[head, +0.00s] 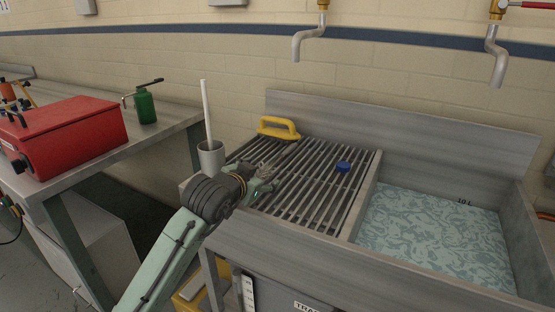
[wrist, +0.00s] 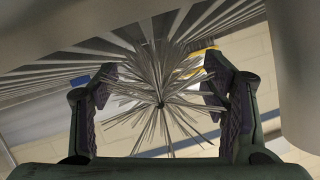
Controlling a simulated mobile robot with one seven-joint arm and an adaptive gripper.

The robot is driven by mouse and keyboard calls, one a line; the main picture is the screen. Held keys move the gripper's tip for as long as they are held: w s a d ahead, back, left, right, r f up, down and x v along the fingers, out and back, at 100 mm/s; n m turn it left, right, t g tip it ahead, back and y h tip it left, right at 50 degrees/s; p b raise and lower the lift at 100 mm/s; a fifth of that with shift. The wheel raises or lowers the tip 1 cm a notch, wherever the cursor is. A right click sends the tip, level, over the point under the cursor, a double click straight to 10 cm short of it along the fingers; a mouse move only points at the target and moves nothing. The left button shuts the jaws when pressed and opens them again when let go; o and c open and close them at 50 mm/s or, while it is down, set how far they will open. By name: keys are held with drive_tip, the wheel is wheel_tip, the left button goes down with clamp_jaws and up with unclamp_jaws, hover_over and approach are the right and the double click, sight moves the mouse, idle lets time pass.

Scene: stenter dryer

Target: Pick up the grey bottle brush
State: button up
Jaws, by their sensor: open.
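The grey bottle brush (wrist: 160,100) shows end-on in the wrist view as a burst of grey bristles between my two dark fingers. In the head view its bristles (head: 266,168) appear at the end of my arm, over the left part of the slatted rack. My gripper (wrist: 158,78) is open, with one finger on each side of the bristles and visible gaps. It also shows in the head view (head: 262,180), partly hidden by my wrist. The brush's handle cannot be made out, and I cannot tell whether the brush touches the rack.
A grey cup (head: 211,160) with a white rod stands close to my wrist. The slatted rack (head: 318,196) holds a yellow-handled tool (head: 280,128) and a blue object (head: 344,166). A water-filled basin (head: 435,232) lies right. A red machine (head: 70,135) and green bottle (head: 145,105) stand left.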

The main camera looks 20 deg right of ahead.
drive_tip(key=shift+c, duration=0.3)
drive_tip(key=c, duration=1.2)
